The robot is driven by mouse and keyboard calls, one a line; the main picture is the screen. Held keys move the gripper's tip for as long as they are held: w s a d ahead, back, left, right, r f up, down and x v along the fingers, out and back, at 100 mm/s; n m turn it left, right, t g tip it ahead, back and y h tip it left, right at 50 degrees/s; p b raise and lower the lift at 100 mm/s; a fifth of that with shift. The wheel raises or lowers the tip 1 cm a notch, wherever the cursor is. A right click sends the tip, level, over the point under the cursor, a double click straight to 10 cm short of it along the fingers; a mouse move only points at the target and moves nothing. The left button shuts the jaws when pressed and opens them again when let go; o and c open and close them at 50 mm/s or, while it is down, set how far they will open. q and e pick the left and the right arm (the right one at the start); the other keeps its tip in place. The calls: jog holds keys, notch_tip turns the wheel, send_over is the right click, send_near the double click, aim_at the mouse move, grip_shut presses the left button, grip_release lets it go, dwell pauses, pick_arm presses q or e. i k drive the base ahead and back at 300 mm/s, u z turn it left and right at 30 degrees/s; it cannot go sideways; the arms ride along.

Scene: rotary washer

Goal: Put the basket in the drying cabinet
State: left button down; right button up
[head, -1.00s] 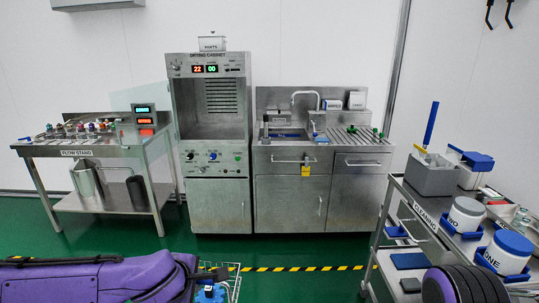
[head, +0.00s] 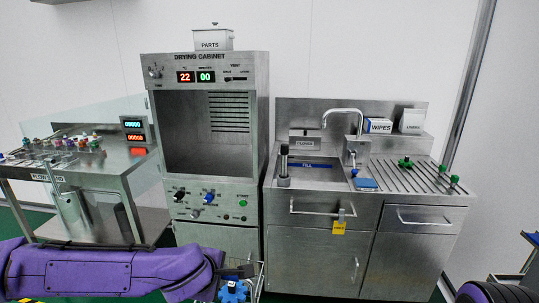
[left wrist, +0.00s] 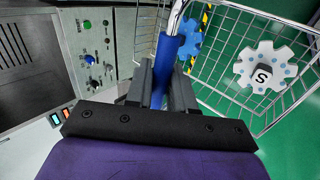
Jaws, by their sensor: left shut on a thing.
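The drying cabinet (head: 262,125) stands ahead, left of centre in the head view, its upper chamber open at the front and empty. My left gripper (head: 243,271) is low in front of it. In the left wrist view, my left gripper (left wrist: 160,82) is shut on the blue handle (left wrist: 166,55) of the wire basket (left wrist: 215,100). The basket also shows partly at the bottom of the head view (head: 261,280), below the chamber's level. In it are a white toothed wheel marked S (left wrist: 262,70) and a blue toothed wheel (left wrist: 187,38). My right gripper is out of view.
A steel sink unit (head: 315,245) adjoins the cabinet's right side. A flow stand table (head: 100,180) with small coloured parts stands to the left. Cabinet knobs (head: 208,197) sit below the chamber. A parts box (head: 212,40) is on top.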

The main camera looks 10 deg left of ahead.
aim_at(224, 161)
jog(key=i, duration=1.3)
